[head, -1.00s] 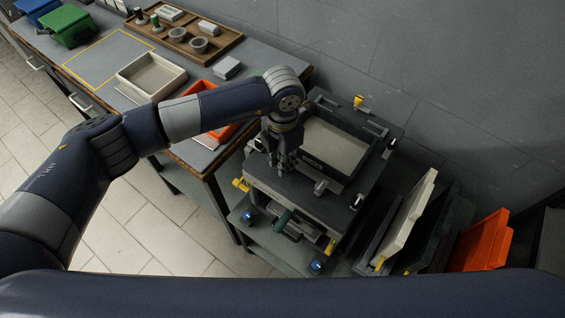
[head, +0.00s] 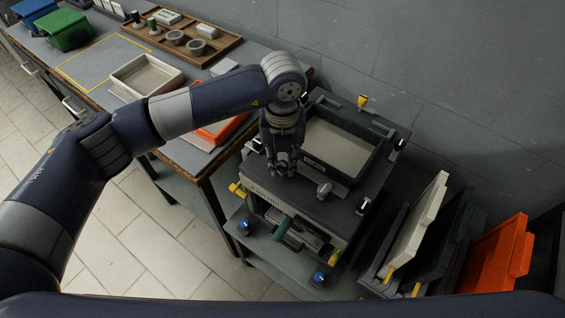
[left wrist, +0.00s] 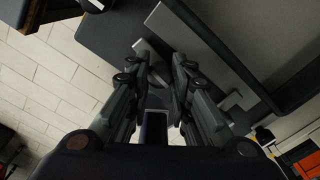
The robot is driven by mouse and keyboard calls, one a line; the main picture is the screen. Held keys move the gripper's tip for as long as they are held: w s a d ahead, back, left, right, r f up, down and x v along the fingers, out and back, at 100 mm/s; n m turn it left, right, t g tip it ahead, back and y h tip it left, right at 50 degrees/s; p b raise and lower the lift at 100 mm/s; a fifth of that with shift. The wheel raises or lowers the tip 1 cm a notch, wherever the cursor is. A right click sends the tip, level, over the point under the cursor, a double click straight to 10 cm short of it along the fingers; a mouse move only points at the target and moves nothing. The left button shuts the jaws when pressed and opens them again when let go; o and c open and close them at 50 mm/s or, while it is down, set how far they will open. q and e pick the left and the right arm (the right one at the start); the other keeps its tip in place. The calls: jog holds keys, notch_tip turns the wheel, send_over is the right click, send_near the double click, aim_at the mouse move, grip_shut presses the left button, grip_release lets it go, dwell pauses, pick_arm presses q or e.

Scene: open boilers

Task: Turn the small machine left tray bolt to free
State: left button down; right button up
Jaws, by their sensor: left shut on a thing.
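The small machine (head: 270,184) is a dark box with a pale-bottomed tray (head: 338,147) set in its top. A grey bolt (head: 325,189) sits at the tray's front edge, clear of my gripper. My left gripper (head: 283,168) points down at the left of the tray and hides the spot beneath it. In the left wrist view its fingers (left wrist: 157,70) are closed around a light grey piece (left wrist: 146,48), which looks like the left tray bolt. Its exact angle is hard to tell. My right gripper is not in view.
Blue knobs (head: 319,278) and a green handle (head: 283,228) are on the machine's front. White (head: 415,228) and orange (head: 492,257) panels stand at the right. The bench holds an orange bin (head: 222,131), a pale tray (head: 178,72) and a wooden tray (head: 226,44).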

aim_at(282, 163)
pick_arm(q)
jog(key=shift+n+b, duration=0.3)
jog(key=shift+n, duration=0.6)
jog(key=shift+w+r, duration=0.1)
jog(key=c, duration=1.4)
grip_release()
jog(key=shift+r, duration=0.1)
notch_tip(282, 163, up, 12)
jog(key=shift+f, duration=0.15)
